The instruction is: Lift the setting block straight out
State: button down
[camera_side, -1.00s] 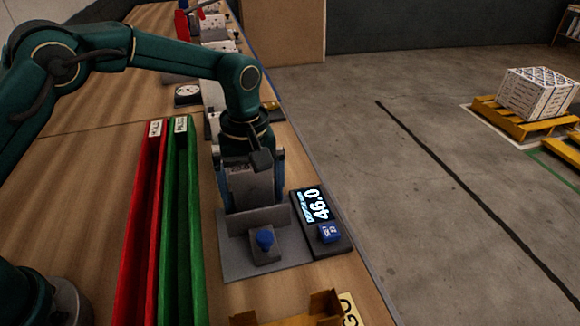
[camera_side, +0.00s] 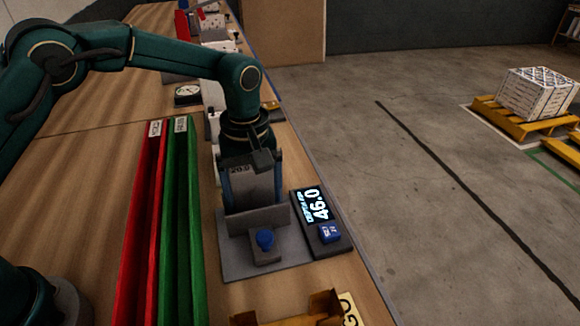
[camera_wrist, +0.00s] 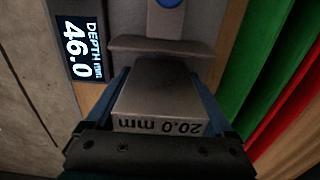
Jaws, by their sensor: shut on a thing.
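The setting block (camera_side: 252,184) is a grey block marked 20.0 mm. It stands behind the low upright plate (camera_side: 260,217) of a grey fixture, which hides its lower end in the side view. My gripper (camera_side: 253,203) points down with its blue fingers shut on the block's two sides. In the wrist view the block (camera_wrist: 160,88) fills the space between the fingers, its label facing the camera. I cannot tell whether the block still touches the fixture base (camera_side: 285,258).
A depth display (camera_side: 314,206) reading 46.0 stands close right of the fixture. A blue knob (camera_side: 264,239) sits in front of the plate. Red (camera_side: 138,220) and green (camera_side: 180,220) long bins run along the left. A yellowish tray (camera_side: 325,308) is at the front.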

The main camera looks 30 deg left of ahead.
jog(key=shift+s+d+r, duration=0.1)
jog(key=shift+s+d, duration=0.15)
dwell(0.6)
